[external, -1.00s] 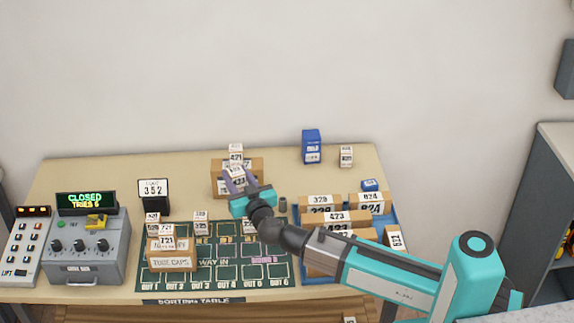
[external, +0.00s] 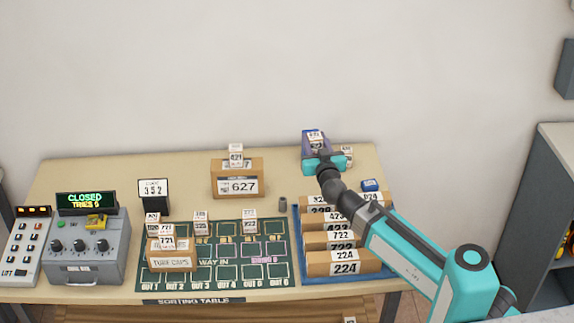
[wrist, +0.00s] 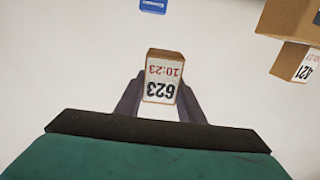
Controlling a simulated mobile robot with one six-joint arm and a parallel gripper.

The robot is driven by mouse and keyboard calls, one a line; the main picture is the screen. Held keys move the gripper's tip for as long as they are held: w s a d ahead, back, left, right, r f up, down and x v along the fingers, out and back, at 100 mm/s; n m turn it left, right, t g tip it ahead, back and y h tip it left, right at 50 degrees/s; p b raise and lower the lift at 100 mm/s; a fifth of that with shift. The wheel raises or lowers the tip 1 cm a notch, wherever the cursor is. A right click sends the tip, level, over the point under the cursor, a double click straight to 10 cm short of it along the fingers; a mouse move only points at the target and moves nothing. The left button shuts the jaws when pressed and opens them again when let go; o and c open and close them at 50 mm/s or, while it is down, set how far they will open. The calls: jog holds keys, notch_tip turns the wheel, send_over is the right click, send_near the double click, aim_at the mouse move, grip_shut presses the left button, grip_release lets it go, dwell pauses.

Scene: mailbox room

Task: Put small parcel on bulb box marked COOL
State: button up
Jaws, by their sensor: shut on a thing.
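My gripper (external: 316,146) is shut on a small white-and-tan parcel (external: 316,136), with its fingers on the parcel's two sides. In the wrist view the parcel (wrist: 162,75) shows the label 623 and 10:23, upside down. A blue edge with white print (wrist: 153,5) shows at the top of the wrist view, apart from the parcel. The word COOL is not readable.
A small parcel (external: 347,156) stands just right of the tall blue box. A carton marked 627 (external: 238,186) with parcel 421 (external: 236,155) on top is to the left. A blue tray (external: 300,274) of cartons and a small blue box (external: 370,185) are nearer.

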jog(key=w+d+m+h, duration=0.1)
jog(key=w+d, duration=0.2)
jog(key=d, duration=0.4)
jog(key=shift+w+f+h+b, duration=0.15)
jog(key=shift+h+b, duration=0.15)
jog(key=shift+h, duration=0.1)
jog(key=shift+w, duration=0.1)
jog(key=shift+w+a+f+p, duration=0.25)
jog(key=shift+w+a+p, duration=0.55)
jog(key=shift+w, duration=1.65)
jog(key=shift+w+a+f+p, duration=0.35)
jog(key=shift+w+a, duration=0.75)
jog(key=shift+w, duration=1.4)
jog(key=shift+w+a+f+p, duration=0.15)
jog(key=shift+w+a+p, duration=0.7)
jog(key=shift+w, duration=1.6)
jog(key=shift+a, duration=0.1)
jog(key=shift+f, duration=0.15)
jog(key=shift+f+p, duration=0.4)
jog(key=shift+f, duration=1.25)
jog(key=shift+f+b, duration=0.15)
jog(key=shift+b, duration=0.2)
